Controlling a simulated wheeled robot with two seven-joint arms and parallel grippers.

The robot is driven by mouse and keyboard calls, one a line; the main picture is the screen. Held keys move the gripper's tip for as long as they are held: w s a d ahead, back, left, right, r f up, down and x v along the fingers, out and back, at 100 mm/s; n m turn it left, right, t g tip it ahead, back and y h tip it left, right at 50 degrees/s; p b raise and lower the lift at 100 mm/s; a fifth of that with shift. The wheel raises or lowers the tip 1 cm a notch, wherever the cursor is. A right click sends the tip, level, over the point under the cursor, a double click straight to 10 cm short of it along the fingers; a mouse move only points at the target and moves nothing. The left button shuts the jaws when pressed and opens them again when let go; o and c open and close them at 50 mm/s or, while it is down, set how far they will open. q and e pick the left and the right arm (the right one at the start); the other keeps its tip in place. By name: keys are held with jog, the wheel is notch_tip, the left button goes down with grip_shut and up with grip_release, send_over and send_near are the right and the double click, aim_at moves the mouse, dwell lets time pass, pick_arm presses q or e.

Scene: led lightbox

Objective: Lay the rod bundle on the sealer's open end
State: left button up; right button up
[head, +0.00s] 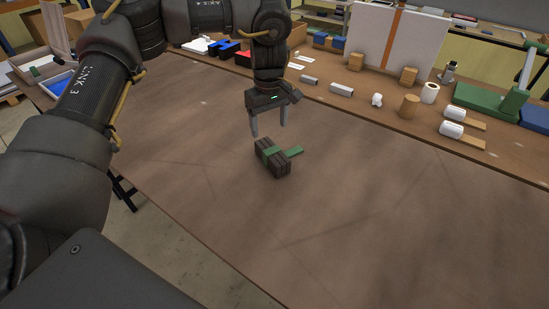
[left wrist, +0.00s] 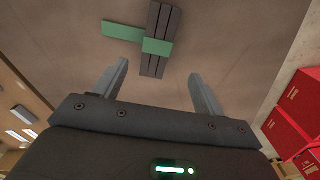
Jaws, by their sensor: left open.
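The rod bundle (head: 280,166), dark brown rods with a green band and a green tab sticking out to one side, lies on the brown table. My left gripper (head: 268,130) points down above the bundle, open and empty, with its two fingers apart. In the left wrist view the bundle (left wrist: 155,65) lies beyond the gap between the open fingers (left wrist: 158,72), not touched by them. A green block-like device (head: 490,101) with a raised part at the back right looks like the sealer; its open end is not clear. My right gripper is not in view.
Red boxes (left wrist: 295,118) show at the right of the left wrist view. The table around the bundle is clear.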

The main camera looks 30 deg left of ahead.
aim_at(272, 150)
pick_arm(q)
jog(key=shift+f+p, duration=0.35)
jog(key=shift+f, duration=2.45)
jog(key=shift+d+f, duration=0.1)
jog(key=shift+f, duration=0.2)
notch_tip(272, 150, down, 4)
jog(key=shift+w+d+r+p, duration=0.15)
jog(key=shift+r+p, duration=0.05)
jog(key=shift+p, duration=0.7)
jog(key=shift+f, duration=0.5)
jog(key=shift+f, duration=0.25)
grip_shut()
